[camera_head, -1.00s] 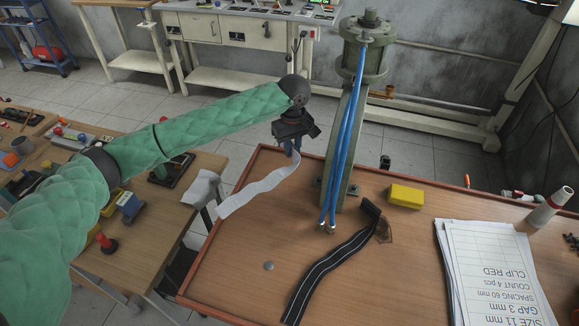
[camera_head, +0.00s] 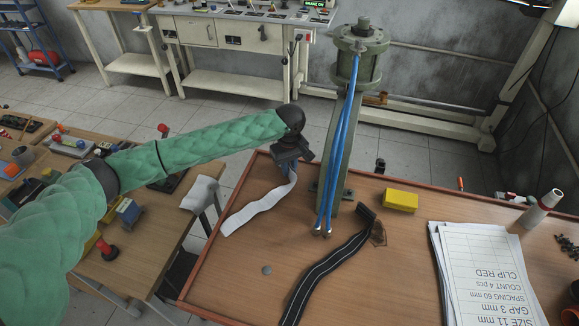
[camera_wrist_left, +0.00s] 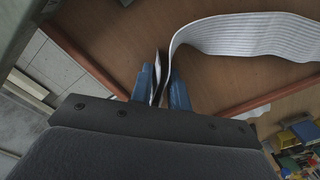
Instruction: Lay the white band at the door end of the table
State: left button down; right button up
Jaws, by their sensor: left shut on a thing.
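The white band (camera_head: 252,212) hangs from my left gripper (camera_head: 288,172) in the head view and trails down toward the left edge of the table (camera_head: 235,268). In the left wrist view the white band (camera_wrist_left: 250,36) is ribbed and curves away to the right from between the blue fingertips of my left gripper (camera_wrist_left: 160,82). The gripper is shut on one end of the band, close to the table's far left corner. A black band with pale lines (camera_head: 330,268) lies on the table. My right gripper is not in view.
A green column with blue hoses (camera_head: 343,150) stands just right of the left gripper. A yellow block (camera_head: 400,200), a stack of paper (camera_head: 490,265) and a cone-like object (camera_head: 540,210) lie to the right. A raised rim (camera_head: 225,205) edges the table.

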pick_arm(q)
jog(key=c, duration=1.3)
grip_release()
jog(key=shift+c, duration=0.2)
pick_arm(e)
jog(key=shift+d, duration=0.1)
pick_arm(q)
jog(key=shift+r, duration=0.1)
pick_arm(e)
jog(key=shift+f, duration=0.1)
